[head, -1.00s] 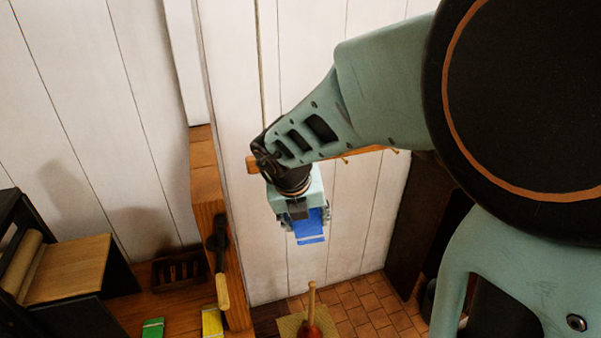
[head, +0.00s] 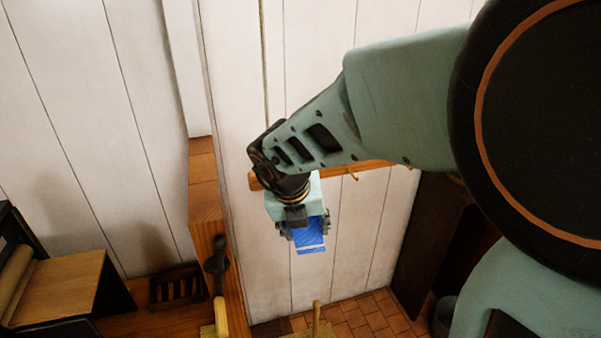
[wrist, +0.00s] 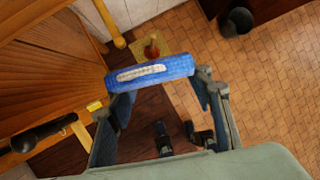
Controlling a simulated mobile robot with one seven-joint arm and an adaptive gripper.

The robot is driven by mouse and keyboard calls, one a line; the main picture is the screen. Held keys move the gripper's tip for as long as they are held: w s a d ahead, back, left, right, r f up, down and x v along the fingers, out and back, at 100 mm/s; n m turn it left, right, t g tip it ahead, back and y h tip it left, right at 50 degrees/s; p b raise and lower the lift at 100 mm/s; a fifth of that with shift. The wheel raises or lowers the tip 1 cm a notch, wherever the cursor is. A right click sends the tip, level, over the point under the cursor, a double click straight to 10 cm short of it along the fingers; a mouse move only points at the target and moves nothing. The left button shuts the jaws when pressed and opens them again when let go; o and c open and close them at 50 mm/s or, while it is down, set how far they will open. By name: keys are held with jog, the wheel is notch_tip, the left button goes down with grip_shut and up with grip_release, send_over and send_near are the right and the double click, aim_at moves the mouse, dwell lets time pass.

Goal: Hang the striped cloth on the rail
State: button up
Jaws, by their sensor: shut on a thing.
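The striped cloth (head: 310,236) is blue with a pale stripe near its lower edge. It hangs from my gripper (head: 303,228) in front of the white plank wall. In the wrist view the cloth (wrist: 150,73) is a blue band with a pale patch, between the tips of the fingers. My gripper is shut on it. The wooden rail (head: 372,165) runs along the wall with small pegs. My arm hides part of it, and its left end shows beside my wrist. The cloth is below the rail in the picture; I see no contact between them.
A slatted rack (head: 177,287) and black shelf unit (head: 118,290) are farther left.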

jog(key=shift+s+r, duration=0.15)
jog(key=shift+w+a+p, duration=0.15)
jog(key=shift+w+p, duration=0.4)
jog(key=shift+p, duration=0.45)
jog(key=shift+w, duration=0.25)
dwell(0.6)
jog(key=shift+w+a, duration=0.25)
jog(key=shift+w, duration=0.3)
jog(key=shift+w+f, duration=0.3)
jog(key=shift+f, duration=0.25)
dwell(0.8)
jog(key=o, duration=1.2)
